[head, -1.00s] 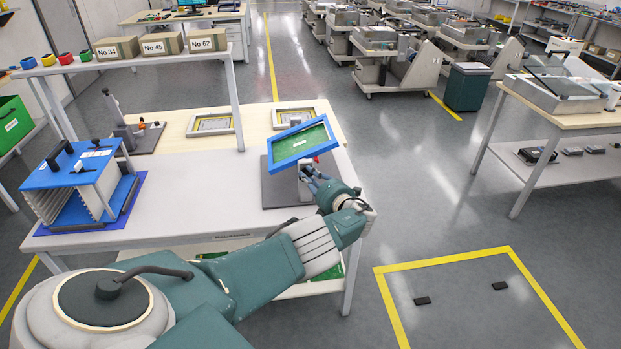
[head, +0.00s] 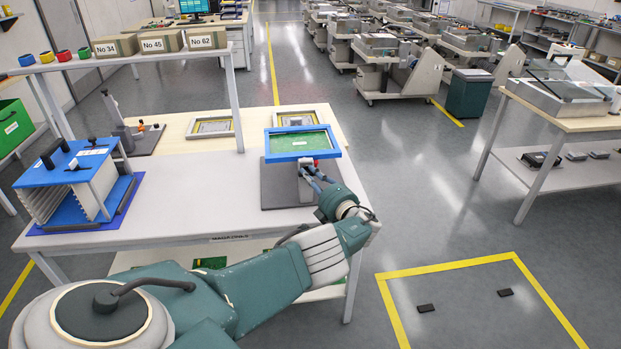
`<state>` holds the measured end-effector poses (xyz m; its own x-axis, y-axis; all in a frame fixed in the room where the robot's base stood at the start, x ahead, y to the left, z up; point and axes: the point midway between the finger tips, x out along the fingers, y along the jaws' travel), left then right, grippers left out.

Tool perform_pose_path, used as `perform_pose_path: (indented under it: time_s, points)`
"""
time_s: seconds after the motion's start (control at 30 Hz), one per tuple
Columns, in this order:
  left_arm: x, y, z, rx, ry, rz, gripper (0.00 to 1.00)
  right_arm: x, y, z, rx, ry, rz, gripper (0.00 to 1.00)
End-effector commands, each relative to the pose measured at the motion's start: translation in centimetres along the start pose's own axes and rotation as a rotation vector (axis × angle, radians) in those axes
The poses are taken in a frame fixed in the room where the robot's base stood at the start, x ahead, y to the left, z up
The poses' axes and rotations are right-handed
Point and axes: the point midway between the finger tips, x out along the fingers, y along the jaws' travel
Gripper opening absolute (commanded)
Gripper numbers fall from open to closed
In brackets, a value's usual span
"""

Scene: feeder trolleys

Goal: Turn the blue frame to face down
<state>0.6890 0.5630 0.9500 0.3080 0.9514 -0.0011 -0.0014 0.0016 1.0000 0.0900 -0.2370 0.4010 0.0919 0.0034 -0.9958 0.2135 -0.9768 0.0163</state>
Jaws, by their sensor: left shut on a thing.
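The blue frame (head: 302,157) holds a green board (head: 302,142) and sits above a dark grey stand (head: 284,186) at the right end of the white table. The frame looks roughly level from side to side, with its green face toward me. My left gripper (head: 311,176) reaches in from below and is shut at the near side of the frame, by a small red part. Its fingertips are small, and the exact contact is hard to see. My right gripper is not in view.
A blue rack (head: 75,165) stands at the left of the white table (head: 190,190). Two framed panels (head: 213,127) lie on the wooden surface behind. A shelf with labelled boxes (head: 161,42) spans the back left. The table's middle is clear.

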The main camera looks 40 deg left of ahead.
Motion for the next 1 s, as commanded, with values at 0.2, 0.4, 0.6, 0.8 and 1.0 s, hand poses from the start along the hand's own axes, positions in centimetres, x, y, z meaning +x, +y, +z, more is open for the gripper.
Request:
perform_pose_path:
  time_s: [0.2, 0.4, 0.6, 0.8, 1.0]
  points:
    - [0.35, 0.78, 0.17, 0.014, -0.003, 0.020, 0.00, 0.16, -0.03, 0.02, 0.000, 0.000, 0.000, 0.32]
    - [0.36, 0.81, 0.15, 0.016, -0.002, 0.021, 0.00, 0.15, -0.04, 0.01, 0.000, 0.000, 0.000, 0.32]
    - [0.37, 0.82, 0.15, 0.017, -0.002, 0.021, 0.20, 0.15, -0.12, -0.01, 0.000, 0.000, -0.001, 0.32]
    - [0.24, 0.54, 0.10, 0.016, -0.001, 0.016, 0.35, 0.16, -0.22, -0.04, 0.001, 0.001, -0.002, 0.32]
    - [0.11, 0.30, 0.08, 0.016, -0.001, 0.012, 0.35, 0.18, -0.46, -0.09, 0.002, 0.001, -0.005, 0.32]
